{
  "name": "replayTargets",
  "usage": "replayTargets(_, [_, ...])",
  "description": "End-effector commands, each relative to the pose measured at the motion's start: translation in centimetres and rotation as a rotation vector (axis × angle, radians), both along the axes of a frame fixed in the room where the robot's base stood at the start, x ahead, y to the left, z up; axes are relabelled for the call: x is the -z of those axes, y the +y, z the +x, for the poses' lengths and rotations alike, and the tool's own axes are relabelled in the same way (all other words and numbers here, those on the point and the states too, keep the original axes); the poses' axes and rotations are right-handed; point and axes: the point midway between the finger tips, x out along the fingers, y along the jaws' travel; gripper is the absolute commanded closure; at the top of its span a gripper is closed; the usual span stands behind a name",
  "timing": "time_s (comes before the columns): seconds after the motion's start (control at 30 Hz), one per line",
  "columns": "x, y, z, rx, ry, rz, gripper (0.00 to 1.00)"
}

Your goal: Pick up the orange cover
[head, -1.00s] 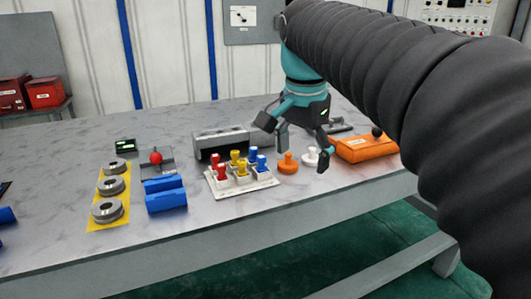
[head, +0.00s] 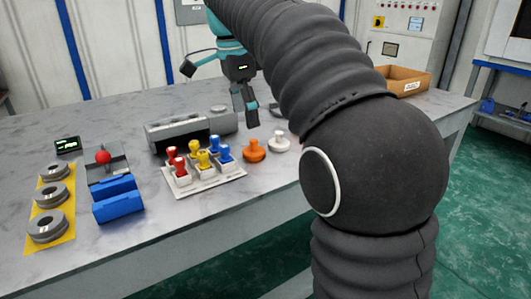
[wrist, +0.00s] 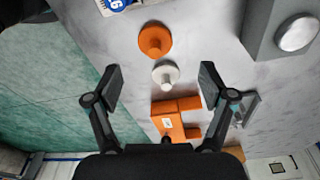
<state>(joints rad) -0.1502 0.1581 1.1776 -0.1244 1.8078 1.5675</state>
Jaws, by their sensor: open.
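The orange cover (wrist: 177,105) is a blocky orange piece with a small white label. It lies on the table in the wrist view, between my finger links and partly hidden by my gripper's body. In the head view my arm hides nearly all of it. My gripper (head: 220,93) is open and empty, raised above the table behind the orange knob-shaped piece (head: 254,151). In the wrist view the fingers (wrist: 160,82) stand wide apart, with the white knob-shaped piece (wrist: 166,75) seen between their tips.
A white tray (head: 207,187) with red, yellow and blue plug-like pieces, a grey block (head: 180,133), blue blocks (head: 118,205) and rings on a yellow strip (head: 68,238) occupy the table (head: 175,245). A cardboard box (head: 405,80) stands at the back right.

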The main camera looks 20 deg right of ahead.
Motion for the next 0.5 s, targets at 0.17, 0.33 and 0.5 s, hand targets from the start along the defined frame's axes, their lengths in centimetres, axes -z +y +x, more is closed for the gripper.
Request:
replayTargets(0.17, [1.8, -0.5, 0.0, 0.005, 0.0, 0.0, 0.18])
replayTargets(0.33, [2.8, -0.8, -0.1, 0.007, 0.0, 0.0, 0.18])
replayTargets(0.5, [5.2, -1.3, -0.3, 0.007, 0.002, 0.0, 0.18])
